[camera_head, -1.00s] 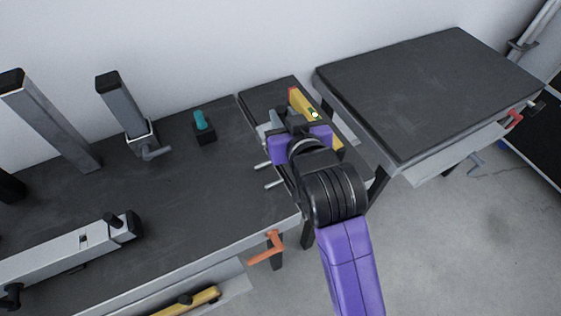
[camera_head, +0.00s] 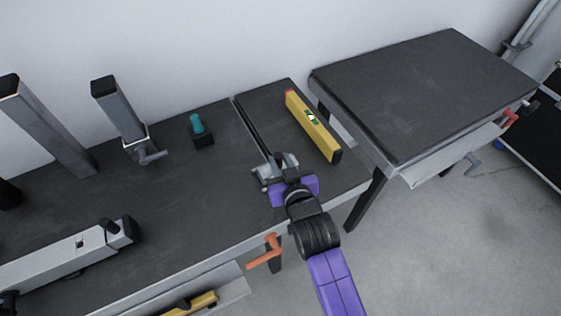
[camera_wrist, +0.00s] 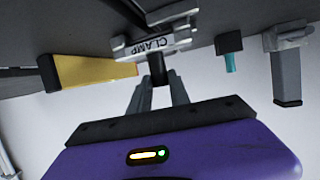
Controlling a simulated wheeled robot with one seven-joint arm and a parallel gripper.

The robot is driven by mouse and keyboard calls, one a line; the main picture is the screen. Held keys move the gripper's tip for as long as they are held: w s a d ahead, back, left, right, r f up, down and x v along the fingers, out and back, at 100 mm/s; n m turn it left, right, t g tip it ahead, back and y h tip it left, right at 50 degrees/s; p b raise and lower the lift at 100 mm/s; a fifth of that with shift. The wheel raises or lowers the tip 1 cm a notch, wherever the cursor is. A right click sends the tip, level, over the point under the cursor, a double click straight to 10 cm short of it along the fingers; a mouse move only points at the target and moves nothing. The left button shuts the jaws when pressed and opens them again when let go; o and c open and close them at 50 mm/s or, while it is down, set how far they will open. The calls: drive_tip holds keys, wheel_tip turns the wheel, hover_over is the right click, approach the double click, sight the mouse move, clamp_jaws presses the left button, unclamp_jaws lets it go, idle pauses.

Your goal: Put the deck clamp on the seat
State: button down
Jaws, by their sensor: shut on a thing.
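The deck clamp (camera_head: 266,172) is a grey metal piece near the front of the narrow right section of the dark bench. In the wrist view its pale face (camera_wrist: 152,44) reads "CLAMP", and a dark post sticks out from it. My purple gripper (camera_head: 285,181) is at the clamp's near right side. In the wrist view its fingers (camera_wrist: 158,85) are closed around the dark post. The gripper partly hides the clamp in the head view, and I cannot tell whether the clamp touches the bench. No part is clearly marked as the seat.
A yellow level (camera_head: 313,125) lies right of the clamp. A black block with a teal knob (camera_head: 202,134) and upright grey posts (camera_head: 121,110) stand to the left. A higher dark table (camera_head: 425,95) is at the right. An orange handle (camera_head: 265,252) projects at the front edge.

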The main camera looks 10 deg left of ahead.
drive_tip(key=shift+f, duration=0.1)
drive_tip(key=c, duration=1.2)
unclamp_jaws()
drive_tip(key=shift+s, duration=0.15)
drive_tip(key=v, duration=1.2)
